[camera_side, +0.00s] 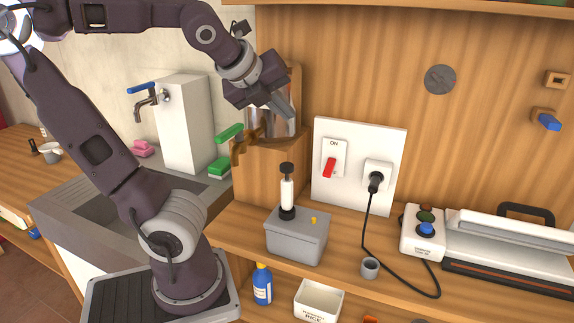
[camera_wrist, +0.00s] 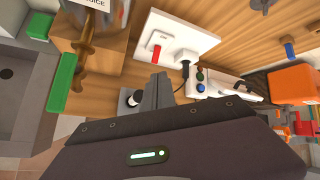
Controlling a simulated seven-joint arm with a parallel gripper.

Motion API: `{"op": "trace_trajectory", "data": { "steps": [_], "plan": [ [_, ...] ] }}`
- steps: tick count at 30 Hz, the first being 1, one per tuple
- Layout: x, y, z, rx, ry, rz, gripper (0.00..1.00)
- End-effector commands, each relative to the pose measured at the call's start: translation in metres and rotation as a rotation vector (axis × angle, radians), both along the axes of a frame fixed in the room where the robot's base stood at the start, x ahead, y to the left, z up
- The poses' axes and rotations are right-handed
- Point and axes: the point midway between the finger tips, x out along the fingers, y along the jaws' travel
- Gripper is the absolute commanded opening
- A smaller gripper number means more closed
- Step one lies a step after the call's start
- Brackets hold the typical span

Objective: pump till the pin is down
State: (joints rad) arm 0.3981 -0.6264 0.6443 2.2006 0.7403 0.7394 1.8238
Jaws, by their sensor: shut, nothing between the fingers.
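The pump is a grey box (camera_side: 297,240) on the wooden counter, with a white plunger (camera_side: 287,190) standing upright from its top under a black knob (camera_side: 286,169). A small yellow pin (camera_side: 313,220) sticks up from the box lid beside the plunger. My gripper (camera_side: 289,113) is shut and empty, well above the knob and apart from it. In the wrist view my gripper's fingers (camera_wrist: 157,88) point toward the wall panel, and the dark knob (camera_wrist: 131,97) shows just left of them. The box is mostly hidden there.
A glass dispenser with a brass tap (camera_side: 239,147) and green handle stands on a wooden block behind the pump. A white panel (camera_side: 327,202) holds a red switch and plug. A cord, a small grey cup (camera_side: 370,267) and a sealer (camera_side: 510,235) lie right.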

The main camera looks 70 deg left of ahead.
Motion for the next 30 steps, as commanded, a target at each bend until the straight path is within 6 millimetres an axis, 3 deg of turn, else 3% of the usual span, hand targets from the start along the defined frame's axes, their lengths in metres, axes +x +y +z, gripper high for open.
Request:
{"op": "trace_trajectory", "data": {
  "steps": [5,21,30],
  "plan": [
    [0.000,0.000,-0.005,-0.002,0.001,0.002,0.00],
    [0.000,0.000,-0.077,0.000,0.004,0.005,0.00],
    [0.000,-0.001,-0.089,-0.004,-0.001,0.001,0.00]
  ]
}}
